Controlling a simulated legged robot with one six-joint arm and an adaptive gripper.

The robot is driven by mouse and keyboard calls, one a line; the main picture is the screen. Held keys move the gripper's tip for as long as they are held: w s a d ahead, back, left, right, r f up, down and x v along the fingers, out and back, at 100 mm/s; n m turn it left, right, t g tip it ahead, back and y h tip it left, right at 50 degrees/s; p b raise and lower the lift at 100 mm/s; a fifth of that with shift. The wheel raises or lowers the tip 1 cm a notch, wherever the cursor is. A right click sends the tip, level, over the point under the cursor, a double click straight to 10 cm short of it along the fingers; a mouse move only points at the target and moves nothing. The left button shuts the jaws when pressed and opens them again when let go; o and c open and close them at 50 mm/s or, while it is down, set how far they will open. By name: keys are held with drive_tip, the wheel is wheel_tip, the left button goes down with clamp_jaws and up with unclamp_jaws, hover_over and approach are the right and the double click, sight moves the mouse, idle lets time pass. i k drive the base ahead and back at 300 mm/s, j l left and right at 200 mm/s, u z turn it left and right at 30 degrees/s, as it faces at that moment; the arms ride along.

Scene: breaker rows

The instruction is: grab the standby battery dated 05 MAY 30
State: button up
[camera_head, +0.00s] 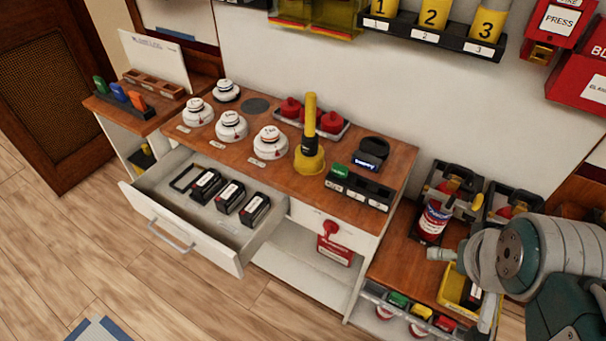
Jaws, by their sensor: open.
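Three black block-shaped things with white labels lie in a row in the open white drawer (187,235): a left one (206,185), a middle one (230,197) and a right one (256,209). They look like the standby batteries. Their label print is too small to read, so I cannot tell which is dated 05 MAY 30. An empty black frame (184,178) lies to their left in the drawer. A grey and green link of my arm shows at the right edge, well away from the drawer. My gripper's fingers are not visible.
Above the drawer, the wooden counter (228,158) holds white detectors (231,125), a yellow-handled plunger-like tool (309,140) and a black slotted rack (358,188). A red canister (433,219) stands on the lower right counter, near my arm.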

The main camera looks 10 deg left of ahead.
sight(252, 211)
drive_tip(key=u, duration=1.4)
drive_tip(key=i+j+z, duration=0.1)
drive_tip(key=i+j, duration=0.3)
drive_tip(key=i+j+z, duration=0.15)
drive_tip(key=i+j, duration=0.2)
drive_tip(key=j, duration=0.2)
